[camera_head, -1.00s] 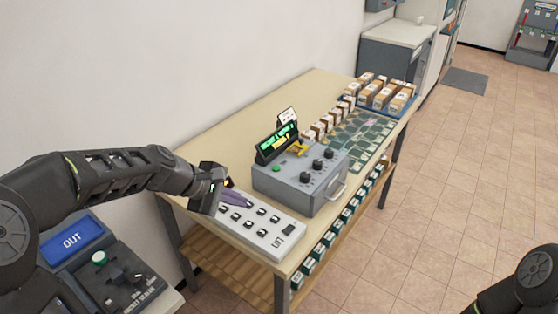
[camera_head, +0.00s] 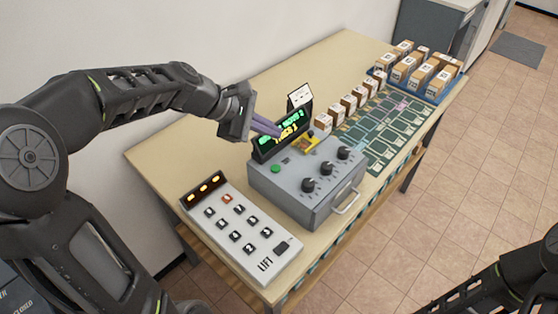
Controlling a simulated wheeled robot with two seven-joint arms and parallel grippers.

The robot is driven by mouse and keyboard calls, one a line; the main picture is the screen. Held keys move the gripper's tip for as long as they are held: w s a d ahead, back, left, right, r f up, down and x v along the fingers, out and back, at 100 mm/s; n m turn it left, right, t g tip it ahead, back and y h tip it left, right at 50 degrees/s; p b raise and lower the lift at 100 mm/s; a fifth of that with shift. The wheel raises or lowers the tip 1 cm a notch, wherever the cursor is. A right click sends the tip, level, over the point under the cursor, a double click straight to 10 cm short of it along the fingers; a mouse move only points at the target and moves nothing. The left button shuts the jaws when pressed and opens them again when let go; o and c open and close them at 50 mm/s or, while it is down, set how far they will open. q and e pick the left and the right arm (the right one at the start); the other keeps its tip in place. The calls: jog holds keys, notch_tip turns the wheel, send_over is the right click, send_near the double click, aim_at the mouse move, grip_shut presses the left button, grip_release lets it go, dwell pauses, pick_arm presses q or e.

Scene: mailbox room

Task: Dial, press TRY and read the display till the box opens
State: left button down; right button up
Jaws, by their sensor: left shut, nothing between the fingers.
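A grey box (camera_head: 300,190) with a front handle stands on the table. Its sloped top has three black dials (camera_head: 325,169) and a green button (camera_head: 275,169). A black display (camera_head: 283,135) with green and yellow lit text stands at its back; the text is too small to read surely. A small yellow part (camera_head: 310,142) sits beside the display.
A white LIFT keypad (camera_head: 262,264) with several buttons and lit orange marks lies left of the box. A row of small cartons (camera_head: 348,104), a green card grid (camera_head: 385,130) and a blue tray (camera_head: 446,93) of cartons lie to the right. Table (camera_head: 165,150) is bare at back left.

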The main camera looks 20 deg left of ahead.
pick_arm(q)
jog(key=b, duration=0.6)
send_over(272, 168)
notch_tip(272, 168, down, 7)
jog(key=shift+s, duration=0.1)
jog(key=shift+f+b, duration=0.85)
jog(key=shift+f, duration=0.1)
dwell(1.1)
jog(key=shift+f+b, duration=0.3)
jog(key=shift+f, duration=0.1)
jog(key=shift+f+b, duration=0.3)
jog(key=shift+f, duration=0.15)
dwell(0.6)
jog(key=shift+r, duration=0.1)
jog(key=shift+r+p, duration=0.8)
